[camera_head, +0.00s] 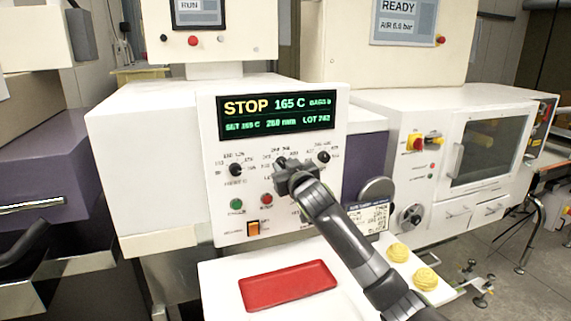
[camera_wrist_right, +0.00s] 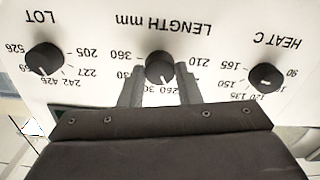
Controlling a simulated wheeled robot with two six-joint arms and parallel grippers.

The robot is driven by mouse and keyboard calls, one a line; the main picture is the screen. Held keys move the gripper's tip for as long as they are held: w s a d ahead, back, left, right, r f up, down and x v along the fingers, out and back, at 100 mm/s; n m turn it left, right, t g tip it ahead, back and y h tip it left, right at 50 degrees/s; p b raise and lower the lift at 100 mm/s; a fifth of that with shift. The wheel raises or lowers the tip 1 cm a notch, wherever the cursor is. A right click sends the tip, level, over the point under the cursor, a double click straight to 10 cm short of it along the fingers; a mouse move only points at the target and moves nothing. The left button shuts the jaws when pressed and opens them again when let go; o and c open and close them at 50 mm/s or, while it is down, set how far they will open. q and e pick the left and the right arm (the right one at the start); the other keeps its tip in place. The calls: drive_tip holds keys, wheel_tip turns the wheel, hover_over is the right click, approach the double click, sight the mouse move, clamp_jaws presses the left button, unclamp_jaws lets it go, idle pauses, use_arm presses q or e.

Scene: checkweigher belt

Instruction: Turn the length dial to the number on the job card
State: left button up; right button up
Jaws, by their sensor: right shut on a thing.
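The length dial (camera_wrist_right: 160,67) is a black knob under the upside-down "LENGTH mm" label in the right wrist view. My right gripper (camera_wrist_right: 160,88) is shut on it, one finger on each side. In the head view my right gripper (camera_head: 285,168) covers most of this dial on the white control panel (camera_head: 331,120). The green display (camera_head: 276,113) reads STOP, 165 C, LOT 242 and what looks like 260 mm. A card with a blue header (camera_head: 370,217), probably the job card, stands right of the panel; its text is too small to read. My left gripper is not in view.
The lot dial (camera_wrist_right: 44,60) and heat dial (camera_wrist_right: 265,78) flank the length dial closely. A green button (camera_head: 236,204), red button (camera_head: 267,199) and orange switch (camera_head: 253,227) sit below. A red tray (camera_head: 288,285) and yellow round items (camera_head: 398,252) lie on the white surface in front.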

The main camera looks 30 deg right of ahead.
drive_tip(key=n+p, duration=0.1)
drive_tip(key=n, duration=0.2)
drive_tip(key=shift+r+p, duration=0.1)
drive_tip(key=shift+p, duration=0.3)
drive_tip(key=shift+n+p, duration=0.55)
drive_tip(key=shift+n, duration=0.65)
drive_tip(key=shift+a, duration=0.1)
drive_tip(key=o, duration=1)
drive_tip(key=shift+c, duration=0.2)
drive_tip(key=shift+s, duration=0.1)
drive_tip(key=shift+s+f, duration=0.2)
drive_tip(key=shift+s, duration=0.05)
drive_tip(key=b+v, duration=0.4)
drive_tip(key=v, duration=1.2)
drive_tip(key=shift+s+a, duration=0.25)
drive_tip(key=shift+s, duration=0.05)
